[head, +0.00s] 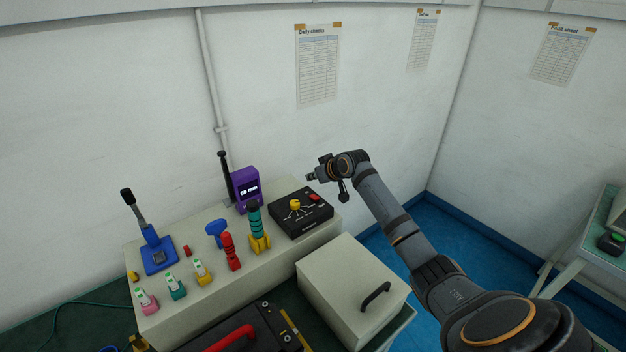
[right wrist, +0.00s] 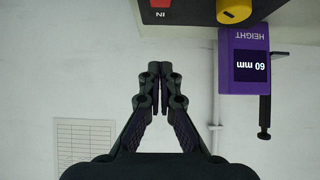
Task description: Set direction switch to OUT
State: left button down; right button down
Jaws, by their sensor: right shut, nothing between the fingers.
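A black control box (head: 300,212) sits on the right end of the beige bench top. It carries a yellow knob (head: 295,204) and a red switch (head: 314,197). The right wrist view, which looks upside down, shows the red switch (right wrist: 160,4) at its top edge with the label IN beside it, and the yellow knob (right wrist: 233,10). The switch is partly cut off there, and its position cannot be told. My right gripper (head: 312,177) is shut and empty, above and behind the box, apart from it. Its closed fingertips (right wrist: 160,70) point toward the switch side. My left gripper is not in view.
A purple height display (head: 246,188) reading 60 mm stands left of the box. A teal-and-yellow tool (head: 256,228), a red one (head: 230,251) and a blue lever unit (head: 157,252) stand further left. A beige lidded case (head: 345,275) is in front. The wall is close behind.

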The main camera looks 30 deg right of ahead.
jog(key=s+r+b, duration=0.2)
jog(key=s+r, duration=0.3)
jog(key=r, duration=0.2)
jog(key=shift+d, duration=0.2)
jog(key=shift+s, duration=0.1)
jog(key=shift+f, duration=0.1)
